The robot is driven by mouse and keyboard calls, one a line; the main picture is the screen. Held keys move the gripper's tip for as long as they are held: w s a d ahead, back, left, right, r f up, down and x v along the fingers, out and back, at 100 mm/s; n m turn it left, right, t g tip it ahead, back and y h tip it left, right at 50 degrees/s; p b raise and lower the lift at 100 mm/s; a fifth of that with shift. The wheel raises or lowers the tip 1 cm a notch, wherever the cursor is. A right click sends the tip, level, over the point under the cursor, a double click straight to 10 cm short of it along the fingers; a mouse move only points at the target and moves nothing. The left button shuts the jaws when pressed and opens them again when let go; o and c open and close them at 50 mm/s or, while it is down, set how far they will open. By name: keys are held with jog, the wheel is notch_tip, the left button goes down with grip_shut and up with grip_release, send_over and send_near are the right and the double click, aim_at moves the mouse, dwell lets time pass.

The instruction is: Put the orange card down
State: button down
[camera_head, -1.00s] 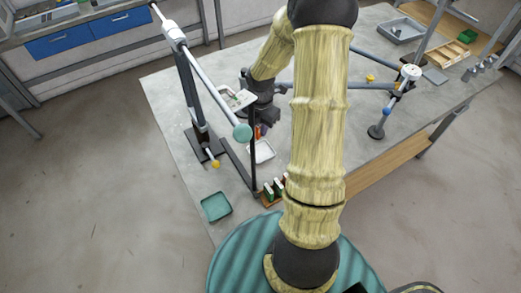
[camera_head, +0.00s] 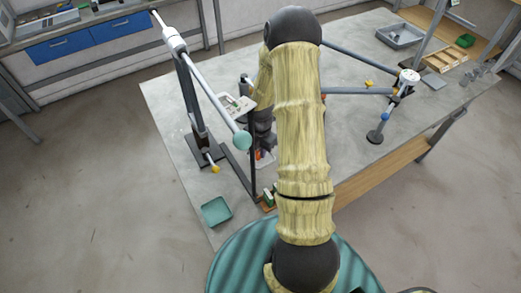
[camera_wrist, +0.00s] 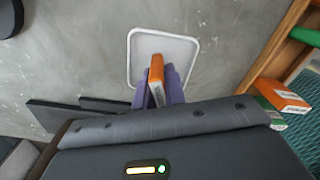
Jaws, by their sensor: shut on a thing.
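The orange card (camera_wrist: 156,70) stands on edge between the fingers of my gripper (camera_wrist: 160,88) in the wrist view, and the jaws are shut on it. A small orange patch also shows below my wrist in the head view (camera_head: 259,154). In the wrist view a white shallow tray (camera_wrist: 133,60) lies behind the card, which overlaps its near part. I cannot tell how high the card is above the tray. In the head view my arm and wrist hide most of the tray.
A wooden rack (camera_wrist: 262,65) with green and orange-edged cards stands at the right in the wrist view. In the head view a teal tray (camera_head: 216,210) sits at the table's near left corner. A dark frame with a long bar (camera_head: 212,92) rises close to my gripper's left.

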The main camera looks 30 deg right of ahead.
jog(key=shift+f, duration=0.2)
jog(key=c, duration=1.5)
grip_release()
jog(key=shift+f, duration=0.1)
jog(key=shift+o, duration=0.2)
notch_tip(320, 180, up, 12)
jog(key=shift+r+b, duration=0.15)
jog(key=shift+b, duration=0.25)
